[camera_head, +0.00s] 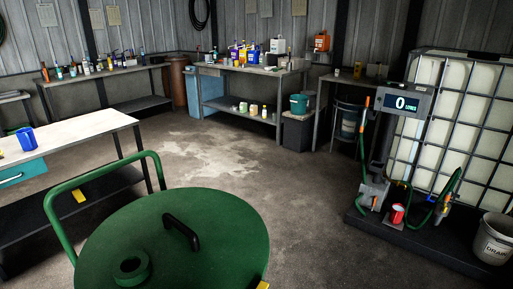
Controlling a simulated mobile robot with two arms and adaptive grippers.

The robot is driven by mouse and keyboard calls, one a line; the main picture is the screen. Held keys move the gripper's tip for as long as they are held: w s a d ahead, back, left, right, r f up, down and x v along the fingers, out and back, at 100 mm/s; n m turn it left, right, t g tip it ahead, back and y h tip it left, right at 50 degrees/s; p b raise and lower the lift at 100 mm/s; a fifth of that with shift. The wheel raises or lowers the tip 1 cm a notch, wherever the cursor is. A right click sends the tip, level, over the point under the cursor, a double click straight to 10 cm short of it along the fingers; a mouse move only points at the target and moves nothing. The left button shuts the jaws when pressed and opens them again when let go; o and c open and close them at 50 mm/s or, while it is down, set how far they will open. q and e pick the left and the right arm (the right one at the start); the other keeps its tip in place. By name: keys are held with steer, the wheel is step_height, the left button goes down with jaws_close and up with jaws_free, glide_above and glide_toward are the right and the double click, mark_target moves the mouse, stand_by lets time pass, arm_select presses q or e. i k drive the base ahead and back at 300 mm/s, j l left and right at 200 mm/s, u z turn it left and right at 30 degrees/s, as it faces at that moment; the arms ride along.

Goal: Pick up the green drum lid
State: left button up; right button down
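The green drum lid (215,222) is a large round disc at the bottom centre, close to me and cut off by the bottom edge. A black bar handle (181,231) stands up near its middle. A round green raised ring with a dark centre (131,268) sits on its lower left part. The lid appears to lie flat; the drum under it is hidden. Neither of my grippers shows in this view, and nothing is seen touching the lid.
A green tubular rail (61,227) curves up behind and left of the lid. A workbench (68,140) with a blue mug (26,139) stands at left. The dispenser column (384,133), white tank (455,118) and drain bucket (494,238) stand at right. Open floor (262,166) lies beyond.

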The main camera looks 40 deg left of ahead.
mark_target(184, 237)
steer(key=u, duration=1.9)
